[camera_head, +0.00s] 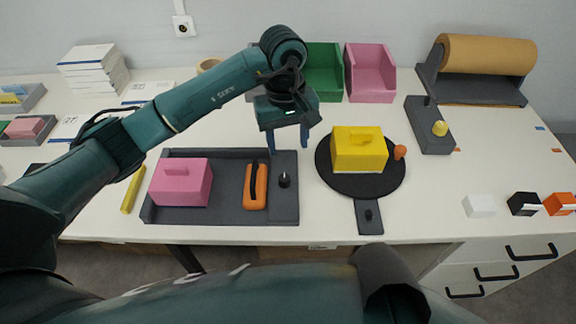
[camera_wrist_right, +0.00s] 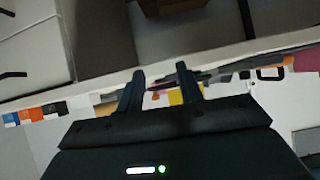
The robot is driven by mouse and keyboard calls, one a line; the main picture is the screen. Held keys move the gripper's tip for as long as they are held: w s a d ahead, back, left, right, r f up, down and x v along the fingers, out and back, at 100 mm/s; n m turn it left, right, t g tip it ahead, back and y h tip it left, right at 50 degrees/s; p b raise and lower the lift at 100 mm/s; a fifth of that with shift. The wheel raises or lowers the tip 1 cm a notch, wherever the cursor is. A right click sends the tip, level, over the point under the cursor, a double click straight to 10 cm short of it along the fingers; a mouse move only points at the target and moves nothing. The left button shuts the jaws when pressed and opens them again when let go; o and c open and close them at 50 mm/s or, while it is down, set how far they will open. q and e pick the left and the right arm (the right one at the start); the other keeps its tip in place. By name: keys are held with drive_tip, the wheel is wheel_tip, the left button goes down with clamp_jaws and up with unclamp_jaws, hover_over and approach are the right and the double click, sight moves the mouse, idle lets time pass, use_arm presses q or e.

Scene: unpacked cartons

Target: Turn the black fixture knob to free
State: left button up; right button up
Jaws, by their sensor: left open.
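A small black knob (camera_head: 284,180) stands upright on the right part of a dark grey tray-like fixture (camera_head: 225,215). A second black knob (camera_head: 368,215) sits on the tab of the round black turntable (camera_head: 372,187).
A pink block (camera_head: 181,183) and an orange-and-black handle piece (camera_head: 255,187) lie in the fixture. A yellow block (camera_head: 358,150) stands on the turntable, an orange ball knob (camera_head: 400,152) at its edge. Green (camera_head: 323,75) and pink bins (camera_head: 370,75) stand behind my left gripper.

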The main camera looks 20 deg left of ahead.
sight(285, 178)
use_arm(q)
drive_tip(key=shift+y, duration=0.3)
drive_tip(key=f, duration=0.4)
drive_tip(key=f+p, duration=0.1)
drive_tip(key=f, duration=0.3)
drive_tip(key=a+f+p, duration=0.1)
drive_tip(key=f, duration=0.3)
drive_tip(key=shift+w+f, duration=0.2)
drive_tip(key=shift+f, duration=0.1)
drive_tip(key=shift+c, duration=0.4)
drive_tip(key=c, duration=0.9)
